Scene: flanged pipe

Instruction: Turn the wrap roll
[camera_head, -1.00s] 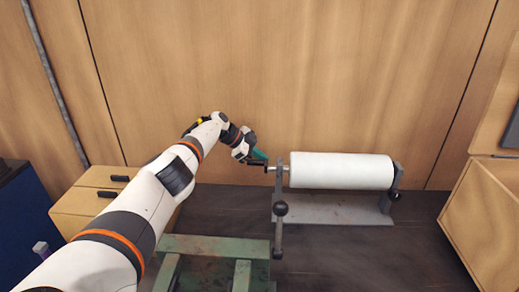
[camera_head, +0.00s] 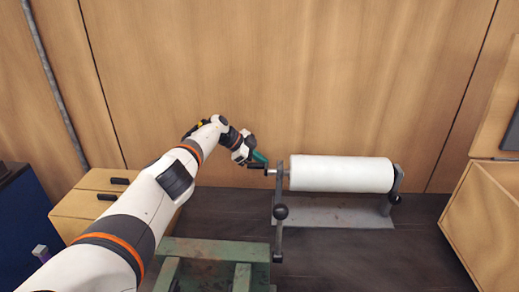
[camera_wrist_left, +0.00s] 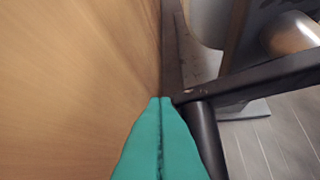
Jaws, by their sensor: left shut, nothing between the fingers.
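The white wrap roll (camera_head: 341,174) lies level on a grey metal stand (camera_head: 335,216) in the head view. A crank with a dark handle (camera_head: 262,165) sticks out to the left of the roll's left end. A lever with a black ball (camera_head: 280,212) hangs down at that end. My left gripper (camera_head: 260,157) has green fingers and is shut and empty, just at the crank handle. In the left wrist view the shut fingertips (camera_wrist_left: 161,100) are close beside a dark bar and rod (camera_wrist_left: 204,140); whether they touch is unclear. My right gripper is out of view.
A green metal frame (camera_head: 215,247) stands in front, left of the roll stand. A wooden drawer cabinet (camera_head: 90,200) is at left, an open wooden box (camera_head: 485,225) at right. A wooden wall (camera_head: 290,80) is close behind.

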